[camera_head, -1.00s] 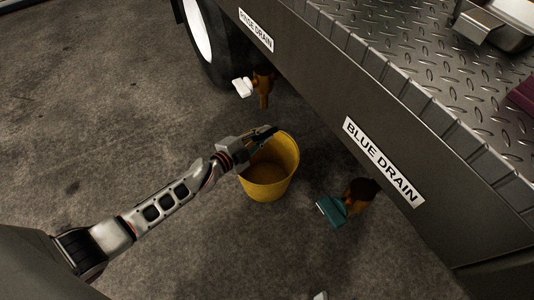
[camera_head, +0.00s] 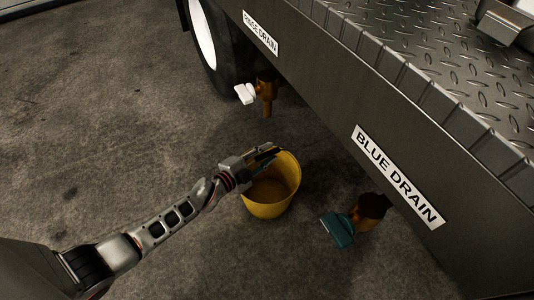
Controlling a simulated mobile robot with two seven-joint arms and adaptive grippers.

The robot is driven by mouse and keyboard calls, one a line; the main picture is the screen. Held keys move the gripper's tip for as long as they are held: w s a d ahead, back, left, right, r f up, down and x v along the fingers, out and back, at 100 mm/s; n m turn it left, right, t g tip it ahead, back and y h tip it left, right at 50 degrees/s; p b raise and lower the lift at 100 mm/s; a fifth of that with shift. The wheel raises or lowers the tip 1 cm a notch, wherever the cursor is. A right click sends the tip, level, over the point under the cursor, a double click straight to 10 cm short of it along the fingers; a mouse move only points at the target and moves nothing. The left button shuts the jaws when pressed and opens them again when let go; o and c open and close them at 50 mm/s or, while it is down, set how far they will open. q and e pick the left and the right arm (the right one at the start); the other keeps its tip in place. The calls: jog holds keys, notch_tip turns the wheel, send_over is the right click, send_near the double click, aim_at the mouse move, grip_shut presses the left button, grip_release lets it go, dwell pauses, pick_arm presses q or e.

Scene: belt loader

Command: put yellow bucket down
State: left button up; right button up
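The yellow bucket (camera_head: 270,205) is upright, its open top towards me, between the two drains of the vehicle. Its inside looks empty. My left gripper (camera_head: 263,156) is at the far left part of its rim, with dark fingers closed over the rim; the finger hidden behind the rim cannot be seen. I cannot tell clearly whether the bucket's base touches the floor. My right gripper is not in view.
The vehicle's dark side panel (camera_head: 330,95) runs diagonally along the right. A drain with a white handle (camera_head: 245,93) is above the bucket, and the blue drain's teal handle (camera_head: 338,229) is to its right. Concrete floor (camera_head: 110,130) is clear on the left.

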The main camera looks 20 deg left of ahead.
pick_arm(q)
jog(key=shift+r, duration=0.15)
jog(key=p+v, duration=0.3)
jog(key=v, duration=0.9)
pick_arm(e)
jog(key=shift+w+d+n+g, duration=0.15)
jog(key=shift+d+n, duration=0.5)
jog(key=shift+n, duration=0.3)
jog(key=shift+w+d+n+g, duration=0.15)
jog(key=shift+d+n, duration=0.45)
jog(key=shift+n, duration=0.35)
